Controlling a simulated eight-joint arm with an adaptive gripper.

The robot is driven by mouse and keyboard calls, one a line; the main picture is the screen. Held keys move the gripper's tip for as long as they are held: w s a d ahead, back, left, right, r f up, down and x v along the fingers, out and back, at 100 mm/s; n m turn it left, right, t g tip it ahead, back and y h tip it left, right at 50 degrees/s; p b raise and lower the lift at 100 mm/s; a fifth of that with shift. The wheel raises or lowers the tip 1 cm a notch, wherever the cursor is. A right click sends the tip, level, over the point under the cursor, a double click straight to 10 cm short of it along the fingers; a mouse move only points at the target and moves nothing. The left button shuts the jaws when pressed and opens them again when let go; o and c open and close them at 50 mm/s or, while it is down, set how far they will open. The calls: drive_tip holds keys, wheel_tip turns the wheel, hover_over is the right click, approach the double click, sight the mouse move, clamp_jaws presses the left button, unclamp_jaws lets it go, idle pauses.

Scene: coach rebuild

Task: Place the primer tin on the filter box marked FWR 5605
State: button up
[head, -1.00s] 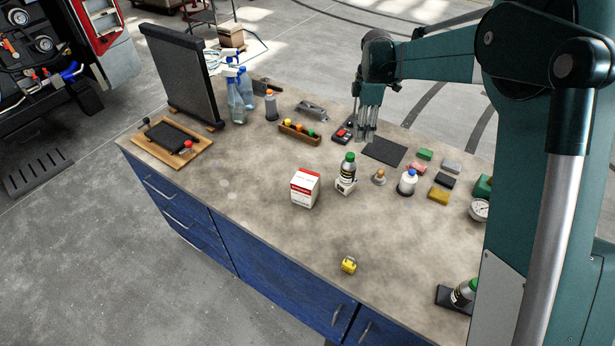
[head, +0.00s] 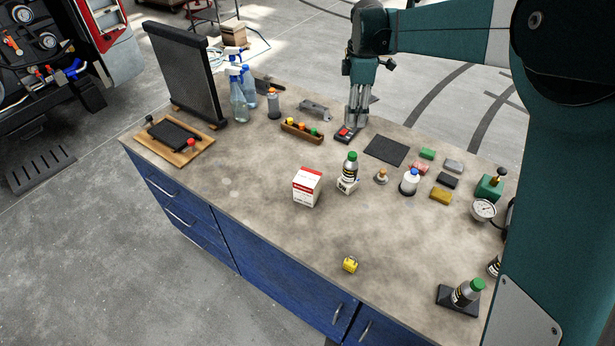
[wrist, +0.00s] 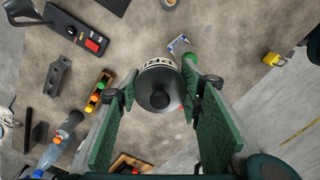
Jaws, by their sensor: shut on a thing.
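My gripper (head: 357,122) is shut on a rounded grey tin with a black cap and a pale lettered label, the primer tin (wrist: 158,90), seen close between the fingers in the wrist view. In the head view the tin is hard to tell apart from the fingers, which are over the back of the bench. A white carton with a red top (head: 306,187) stands at mid-bench. Beside it a green-capped bottle (head: 350,168) stands on a small white box (head: 347,186). The print on both boxes is too small to read, so I cannot tell which is FWR 5605.
A tray of coloured knobs (head: 302,131) and a black controller (head: 345,134) are near my gripper. A dark mat (head: 385,149), a blue-capped bottle (head: 410,182) and several coloured blocks lie to the right. A yellow padlock (head: 350,264) sits at the front, with clear bench around it.

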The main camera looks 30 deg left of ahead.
drive_tip(key=s+a, duration=0.3)
drive_tip(key=s, duration=0.5)
drive_tip(key=s+a, duration=0.3)
drive_tip(key=s, duration=0.5)
hover_over(308, 177)
drive_tip(key=shift+f+p, duration=0.45)
drive_tip(key=shift+f, duration=2.1)
drive_tip(key=shift+a+f, duration=0.1)
drive_tip(key=shift+f, duration=3.05)
drive_tip(key=shift+f+p, duration=0.3)
drive_tip(key=shift+f, duration=1.55)
drive_tip(key=shift+f, duration=0.15)
